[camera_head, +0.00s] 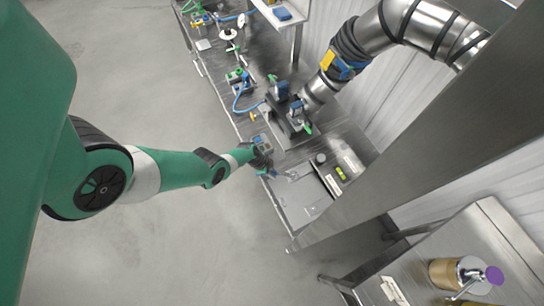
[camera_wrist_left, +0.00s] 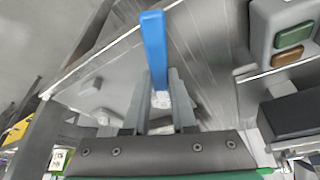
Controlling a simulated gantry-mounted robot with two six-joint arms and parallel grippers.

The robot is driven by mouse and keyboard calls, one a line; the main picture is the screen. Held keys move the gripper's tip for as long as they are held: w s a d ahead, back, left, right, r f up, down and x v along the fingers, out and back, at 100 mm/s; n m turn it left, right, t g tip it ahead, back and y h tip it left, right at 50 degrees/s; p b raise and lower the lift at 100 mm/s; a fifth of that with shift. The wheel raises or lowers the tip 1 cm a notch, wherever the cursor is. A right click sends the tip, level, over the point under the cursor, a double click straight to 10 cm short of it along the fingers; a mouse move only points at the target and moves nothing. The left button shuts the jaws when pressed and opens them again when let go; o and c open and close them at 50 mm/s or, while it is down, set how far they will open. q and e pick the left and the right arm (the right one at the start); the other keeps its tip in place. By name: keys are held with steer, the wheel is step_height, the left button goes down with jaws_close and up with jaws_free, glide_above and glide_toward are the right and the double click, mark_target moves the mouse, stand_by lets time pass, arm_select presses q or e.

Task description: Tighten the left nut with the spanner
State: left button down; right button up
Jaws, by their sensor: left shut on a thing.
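My left gripper (camera_wrist_left: 160,76) is shut on a long blue bar, taken to be the spanner (camera_wrist_left: 153,40). The bar stands out beyond the fingertips, toward the top of the left wrist view. Its metal jaw cannot be made out. In the head view, my left gripper (camera_head: 266,168) is small, at the front edge of the steel bench, and the spanner there is too small to tell from the gripper. I cannot pick out the left nut in either view. My right gripper is not in view.
The steel bench (camera_head: 303,200) has a fairly clear stretch beside the gripper. Dark equipment with blue parts (camera_head: 282,92) stands farther along it. A grey box with green and brown buttons (camera_wrist_left: 290,32) is at the right of the wrist view. A large silver pipe (camera_head: 410,28) hangs behind.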

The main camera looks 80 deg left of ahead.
arm_select(q)
steer(key=shift+r+p, duration=1.05)
steer(key=shift+r, duration=0.1)
stand_by(0.6)
steer(key=shift+r+p, duration=1.85)
steer(key=shift+r, duration=0.15)
